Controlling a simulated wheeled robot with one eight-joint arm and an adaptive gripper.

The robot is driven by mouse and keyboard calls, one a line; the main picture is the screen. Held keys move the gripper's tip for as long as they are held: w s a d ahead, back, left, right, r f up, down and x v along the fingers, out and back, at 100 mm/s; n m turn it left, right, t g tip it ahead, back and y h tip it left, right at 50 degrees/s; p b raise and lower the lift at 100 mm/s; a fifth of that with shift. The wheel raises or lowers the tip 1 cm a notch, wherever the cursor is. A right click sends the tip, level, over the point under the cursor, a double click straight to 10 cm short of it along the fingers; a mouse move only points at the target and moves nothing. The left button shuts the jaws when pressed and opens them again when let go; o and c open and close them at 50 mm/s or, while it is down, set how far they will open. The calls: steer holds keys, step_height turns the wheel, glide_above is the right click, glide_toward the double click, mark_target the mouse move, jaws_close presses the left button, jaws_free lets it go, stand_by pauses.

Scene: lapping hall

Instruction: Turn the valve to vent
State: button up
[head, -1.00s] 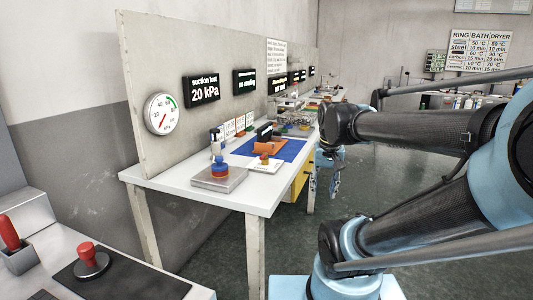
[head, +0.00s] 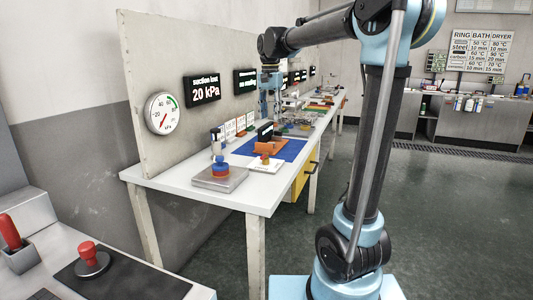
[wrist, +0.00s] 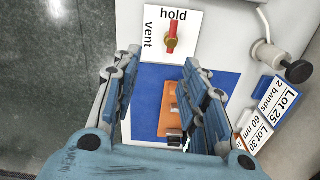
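The valve (wrist: 172,40) is a red handle with a brass hub on a white plate (wrist: 184,14) marked "hold" and "vent". Its handle points towards "hold" in the wrist view; "vent" is to its left. In the head view the valve (head: 265,158) sits near the front edge of the bench. My gripper (wrist: 161,62) is open and empty, its fingers apart, with the valve beyond the fingertips in the wrist view. In the head view my gripper (head: 269,115) hangs over the bench, farther along than the valve.
A blue mat (head: 288,152) with an orange block (head: 266,145) lies beyond the valve. A metal plate (head: 219,180) with a blue and red piece stands left of it. A dark-knobbed fixture (wrist: 299,71) and lot cards (wrist: 277,95) are nearby. A dial gauge (head: 161,113) hangs on the panel.

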mark_target(266, 153)
steer(key=f, duration=0.5)
steer(key=w+a+f, duration=0.1)
steer(key=f, duration=0.5)
steer(key=a+f, duration=0.1)
steer(key=f, duration=0.4)
steer(key=shift+w+f, duration=0.3)
steer(key=shift+f, duration=0.05)
steer(key=shift+c, duration=0.4)
jaws_close()
steer(key=shift+d, duration=0.2)
steer(key=shift+a, duration=0.1)
